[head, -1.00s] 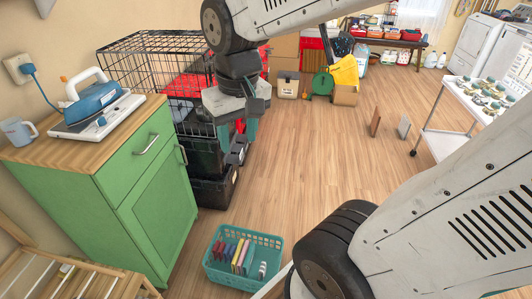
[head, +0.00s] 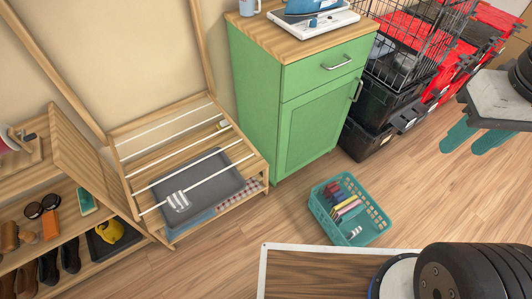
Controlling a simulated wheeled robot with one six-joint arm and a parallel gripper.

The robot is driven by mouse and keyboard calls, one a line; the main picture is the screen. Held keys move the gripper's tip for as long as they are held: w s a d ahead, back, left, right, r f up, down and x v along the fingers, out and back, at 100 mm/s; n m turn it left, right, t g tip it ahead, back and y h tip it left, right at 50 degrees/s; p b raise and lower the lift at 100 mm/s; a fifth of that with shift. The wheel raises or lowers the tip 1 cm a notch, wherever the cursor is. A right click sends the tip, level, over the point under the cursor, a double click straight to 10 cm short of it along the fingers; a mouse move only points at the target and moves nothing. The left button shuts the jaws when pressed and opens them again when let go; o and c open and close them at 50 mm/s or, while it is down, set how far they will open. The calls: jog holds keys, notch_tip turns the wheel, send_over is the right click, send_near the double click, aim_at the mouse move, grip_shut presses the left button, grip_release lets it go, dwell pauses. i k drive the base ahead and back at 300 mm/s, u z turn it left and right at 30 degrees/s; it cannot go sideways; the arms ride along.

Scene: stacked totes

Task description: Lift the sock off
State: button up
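A small grey-and-white striped sock (head: 178,201) hangs over a white rod of the wooden drying rack (head: 262,168), at the rack's front left. A grey tray or mat lies below the rods behind it. My gripper (head: 474,140) is at the right edge of the head view, in front of the black crates and far from the sock. Its two teal fingers are spread apart with nothing between them.
A teal basket (head: 322,215) with several folded items stands on the floor right of the rack. A green cabinet (head: 318,120) stands behind it. A shoe shelf (head: 100,259) is at the left. Black crates (head: 366,138) stand at the right. Floor around the basket is clear.

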aim_at(178, 201)
jog(key=u, duration=3.65)
jog(key=i, duration=1.25)
jog(key=z, duration=3)
